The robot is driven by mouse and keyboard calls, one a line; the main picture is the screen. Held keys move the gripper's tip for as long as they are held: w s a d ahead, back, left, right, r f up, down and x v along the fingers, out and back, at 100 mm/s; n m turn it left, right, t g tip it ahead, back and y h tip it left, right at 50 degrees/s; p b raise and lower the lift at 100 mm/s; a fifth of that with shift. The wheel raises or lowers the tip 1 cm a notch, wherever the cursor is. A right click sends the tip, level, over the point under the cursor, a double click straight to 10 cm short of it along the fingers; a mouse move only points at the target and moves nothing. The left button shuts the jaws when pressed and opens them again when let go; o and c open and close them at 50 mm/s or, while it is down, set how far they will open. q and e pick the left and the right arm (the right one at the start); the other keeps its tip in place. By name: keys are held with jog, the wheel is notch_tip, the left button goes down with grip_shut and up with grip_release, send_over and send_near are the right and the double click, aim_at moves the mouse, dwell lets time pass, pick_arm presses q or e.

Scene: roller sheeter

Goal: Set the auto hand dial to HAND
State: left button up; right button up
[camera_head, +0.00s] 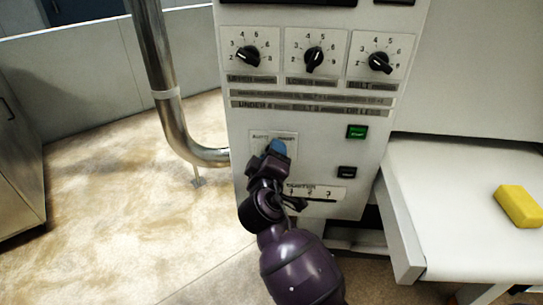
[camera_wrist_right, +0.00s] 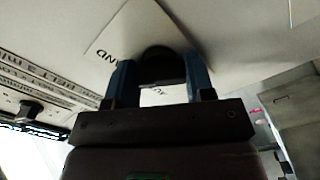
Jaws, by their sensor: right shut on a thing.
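The auto hand dial is a dark round knob (camera_wrist_right: 162,66) on a white label plate (camera_wrist_right: 112,40) in the right wrist view. The plate (camera_head: 260,136) also shows in the head view, on the lower left of the white control panel. My right gripper (camera_wrist_right: 160,82) has its two blue fingers on either side of the knob, shut on it. In the head view, my right gripper (camera_head: 276,150) covers the knob, so its pointer and setting cannot be read. Part of the lettering, "ND", shows beside the knob. My left gripper is not in view.
Three black dials, upper (camera_head: 248,55), lower (camera_head: 314,58) and belt (camera_head: 380,62), sit higher on the panel. A green button (camera_head: 357,132) and a black button (camera_head: 347,172) are to the right. A yellow block (camera_head: 519,205) lies on the white table.

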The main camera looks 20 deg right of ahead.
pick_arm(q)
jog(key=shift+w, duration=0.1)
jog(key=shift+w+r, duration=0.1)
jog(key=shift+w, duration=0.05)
pick_arm(e)
jog(key=o, duration=0.9)
